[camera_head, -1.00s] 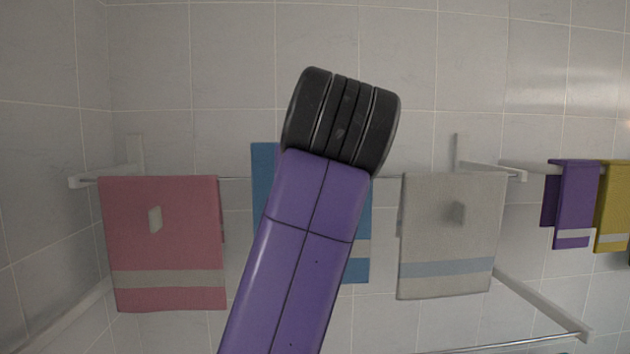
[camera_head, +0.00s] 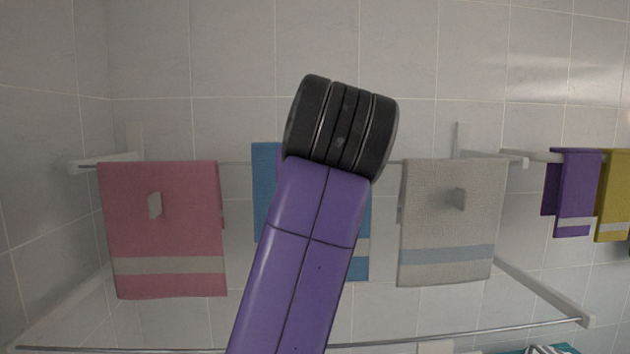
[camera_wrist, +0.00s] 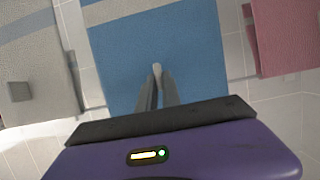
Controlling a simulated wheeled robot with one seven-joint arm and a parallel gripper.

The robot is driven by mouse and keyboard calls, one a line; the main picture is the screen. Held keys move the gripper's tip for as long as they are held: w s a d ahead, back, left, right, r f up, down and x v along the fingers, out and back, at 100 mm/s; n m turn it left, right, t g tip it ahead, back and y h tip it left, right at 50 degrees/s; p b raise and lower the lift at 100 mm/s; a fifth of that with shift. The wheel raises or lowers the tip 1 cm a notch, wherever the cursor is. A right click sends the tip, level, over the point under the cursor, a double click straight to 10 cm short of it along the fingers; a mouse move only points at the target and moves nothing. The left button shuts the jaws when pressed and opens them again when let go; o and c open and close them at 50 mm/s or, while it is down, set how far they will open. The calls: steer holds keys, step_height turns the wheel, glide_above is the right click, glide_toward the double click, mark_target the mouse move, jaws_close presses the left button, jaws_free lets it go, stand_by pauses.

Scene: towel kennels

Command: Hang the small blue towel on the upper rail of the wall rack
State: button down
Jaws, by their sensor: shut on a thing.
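The small blue towel (camera_head: 264,195) hangs upright between the pink and grey towels, largely hidden behind my arm in the head view. Its top edge is a little above the upper rail (camera_head: 236,163) in the picture. Whether it is over the rail or in front of it, I cannot tell. In the wrist view the blue towel (camera_wrist: 203,60) fills the middle. My gripper (camera_wrist: 158,76) is shut on its small pale tab there; the head view hides the fingers behind my arm.
A pink towel (camera_head: 160,225) hangs left and a grey towel (camera_head: 452,220) right on the upper rail, both close beside the blue one. A lower rail (camera_head: 460,333) crosses below. Purple (camera_head: 577,190) and yellow (camera_head: 614,190) towels hang farther right.

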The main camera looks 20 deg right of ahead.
steer(key=shift+f, duration=0.1)
step_height(320, 180, down, 3)
steer(key=shift+r+b, duration=0.2)
steer(key=shift+b, duration=0.65)
steer(key=c, duration=1.5)
jaws_free()
steer(key=shift+o, duration=0.5)
steer(key=o, duration=0.3)
steer(key=shift+o, duration=0.2)
